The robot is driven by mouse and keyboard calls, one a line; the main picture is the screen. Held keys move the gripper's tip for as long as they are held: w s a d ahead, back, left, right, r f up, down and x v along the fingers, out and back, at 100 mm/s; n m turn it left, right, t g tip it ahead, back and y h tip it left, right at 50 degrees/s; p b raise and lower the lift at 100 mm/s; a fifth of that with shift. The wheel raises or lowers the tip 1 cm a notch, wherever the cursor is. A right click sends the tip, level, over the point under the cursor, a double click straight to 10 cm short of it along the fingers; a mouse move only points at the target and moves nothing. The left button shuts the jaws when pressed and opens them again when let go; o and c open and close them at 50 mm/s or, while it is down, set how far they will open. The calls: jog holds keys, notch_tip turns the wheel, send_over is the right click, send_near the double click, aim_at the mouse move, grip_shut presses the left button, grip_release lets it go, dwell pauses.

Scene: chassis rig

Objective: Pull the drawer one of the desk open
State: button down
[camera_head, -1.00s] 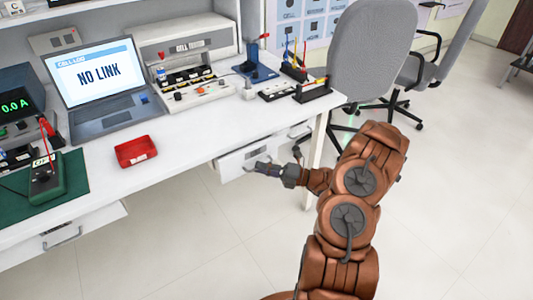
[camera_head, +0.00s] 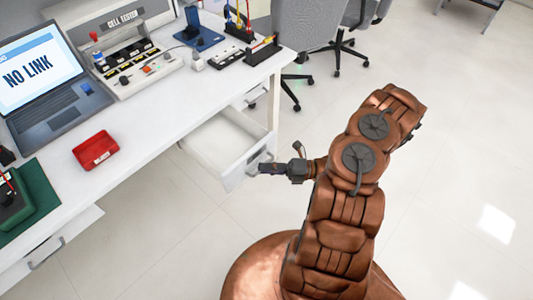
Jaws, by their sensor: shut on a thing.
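The white desk (camera_head: 150,140) runs along the left side. A white drawer (camera_head: 203,143) under its right end stands well open, and its empty-looking inside shows. My gripper (camera_head: 264,168) is at the drawer's front panel, shut on the drawer's handle (camera_head: 262,158). The fingers hide part of the handle. Another drawer (camera_head: 55,250) with a metal handle is under the desk at the lower left and looks closed.
A red tray (camera_head: 96,150), a laptop (camera_head: 55,90) and a cell tester (camera_head: 125,50) stand on the desk. Grey chairs (camera_head: 318,22) stand behind its right end. The floor (camera_head: 445,130) on the right is clear.

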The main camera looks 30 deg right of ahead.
jog(key=shift+s+d, duration=0.1)
jog(key=shift+s, duration=0.3)
jog(key=c, duration=1.2)
grip_release()
jog(key=shift+c, duration=0.2)
jog(key=shift+d, duration=0.1)
jog(key=v, duration=1.2)
